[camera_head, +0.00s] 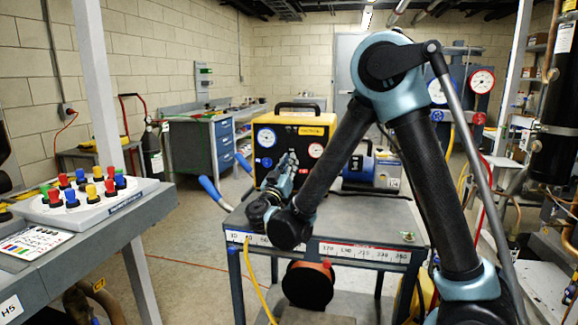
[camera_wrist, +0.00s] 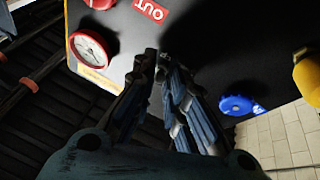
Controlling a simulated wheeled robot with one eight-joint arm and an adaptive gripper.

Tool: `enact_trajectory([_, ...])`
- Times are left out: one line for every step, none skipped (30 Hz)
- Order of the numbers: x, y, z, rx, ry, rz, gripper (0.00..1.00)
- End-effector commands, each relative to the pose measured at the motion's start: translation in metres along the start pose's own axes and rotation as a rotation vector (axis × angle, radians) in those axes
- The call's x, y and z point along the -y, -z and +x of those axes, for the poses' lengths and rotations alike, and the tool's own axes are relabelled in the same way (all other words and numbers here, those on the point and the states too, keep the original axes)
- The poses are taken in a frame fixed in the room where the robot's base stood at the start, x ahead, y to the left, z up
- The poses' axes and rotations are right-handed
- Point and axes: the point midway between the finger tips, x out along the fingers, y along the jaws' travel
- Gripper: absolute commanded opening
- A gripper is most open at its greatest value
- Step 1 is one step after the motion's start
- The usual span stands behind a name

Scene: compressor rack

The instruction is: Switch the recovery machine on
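The recovery machine (camera_head: 293,121) is a yellow and black box with a top handle, standing on the grey cart behind my gripper. Its dark front panel (camera_wrist: 220,60) fills much of the wrist view, with a red-rimmed gauge (camera_wrist: 90,48), a red OUT label (camera_wrist: 151,9) and a blue knob (camera_wrist: 236,105). My gripper (camera_wrist: 158,60) points at this panel, its fingertips drawn close together with nothing seen between them. In the head view my gripper (camera_head: 288,162) covers the panel's lower middle. I cannot make out a power switch; contact with the panel cannot be told.
The grey cart top (camera_head: 360,208) is mostly bare in front. A blue and grey pump-like unit (camera_head: 372,168) stands right of the machine. A bench with coloured caps (camera_head: 90,190) is at left. Pipes and a black cylinder (camera_head: 556,90) are at right.

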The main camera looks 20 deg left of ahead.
Motion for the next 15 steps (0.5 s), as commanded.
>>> enact_trajectory([0.0001, 0.0, -0.0001, 0.0, 0.0, 0.0, 0.0])
enact_trajectory([0.0001, 0.0, -0.0002, 0.0, 0.0, 0.0, 0.0])
enact_trajectory([0.0002, 0.0, -0.0002, 0.0, 0.0, 0.0, 0.0])
enact_trajectory([0.0002, 0.0, -0.0003, 0.0, 0.0, 0.0, 0.0])
enact_trajectory([0.0002, -0.0001, -0.0003, 0.0, 0.0, 0.0, 0.0])
enact_trajectory([0.0003, -0.0001, -0.0004, 0.001, 0.001, 0.0, 0.0])
enact_trajectory([0.0074, 0.0023, -0.0022, 0.0, 0.004, 0.002, 0.0])
enact_trajectory([0.0048, 0.0013, -0.0015, 0.001, 0.002, 0.001, 0.0])
enact_trajectory([0.0034, 0.0009, -0.0012, 0.002, 0.003, 0.001, 0.0])
enact_trajectory([0.0029, 0.0008, -0.0012, 0.003, 0.003, 0.001, 0.0])
enact_trajectory([0.0025, 0.0008, -0.0012, 0.005, 0.004, 0.001, 0.0])
enact_trajectory([0.002, 0.0008, -0.0013, 0.009, 0.006, 0.001, 0.0])
enact_trajectory([0.0017, 0.0009, -0.0014, 0.014, 0.008, 0.0, 0.0])
enact_trajectory([0.0015, 0.0012, -0.0015, 0.019, 0.01, 0.0, 0.0])
enact_trajectory([0.0012, 0.0017, -0.0016, 0.027, 0.012, -0.001, 0.0])
